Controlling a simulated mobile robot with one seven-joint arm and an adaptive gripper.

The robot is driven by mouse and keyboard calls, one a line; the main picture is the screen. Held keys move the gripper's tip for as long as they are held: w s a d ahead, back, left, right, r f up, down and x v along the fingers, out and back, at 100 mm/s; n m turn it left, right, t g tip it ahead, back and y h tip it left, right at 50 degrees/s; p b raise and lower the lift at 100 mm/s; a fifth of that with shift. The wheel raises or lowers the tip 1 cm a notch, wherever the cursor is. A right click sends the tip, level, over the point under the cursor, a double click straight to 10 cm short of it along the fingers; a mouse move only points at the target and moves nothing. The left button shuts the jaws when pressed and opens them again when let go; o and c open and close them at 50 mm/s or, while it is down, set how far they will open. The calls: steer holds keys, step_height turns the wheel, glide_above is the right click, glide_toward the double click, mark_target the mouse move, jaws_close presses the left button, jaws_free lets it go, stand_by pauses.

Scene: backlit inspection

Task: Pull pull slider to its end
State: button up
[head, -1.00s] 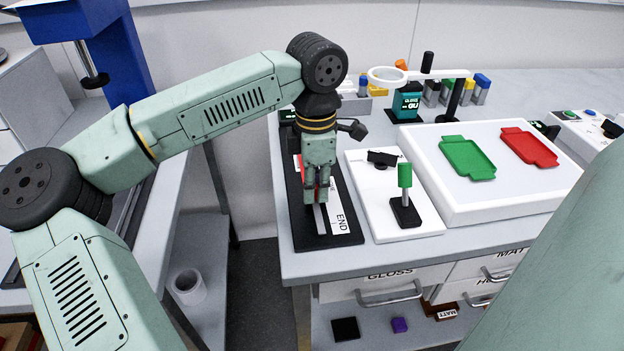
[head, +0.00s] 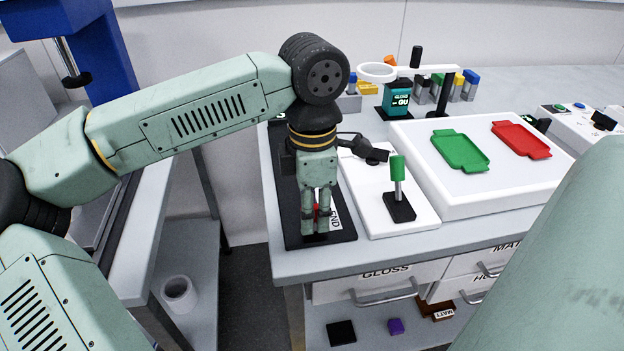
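The pull slider's black base (head: 290,212) lies lengthwise on the bench near its left edge. A white strip with the END label (head: 336,218) shows beside my fingers at the near end of the base. My gripper (head: 316,232) points down over that near end, with its fingers close together around the slider's red handle (head: 317,211). Only a small red patch of the handle shows between the fingers; the rest of it and most of the track are hidden by my gripper.
Right of the base stands a white board (head: 370,205) with a green-handled lever (head: 398,182). Beyond it is a white light panel (head: 480,190) with a green tray (head: 460,151) and a red tray (head: 521,139). A ring magnifier (head: 377,72) stands behind.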

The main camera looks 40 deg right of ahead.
step_height(320, 180, up, 12)
stand_by(0.7)
stand_by(0.4)
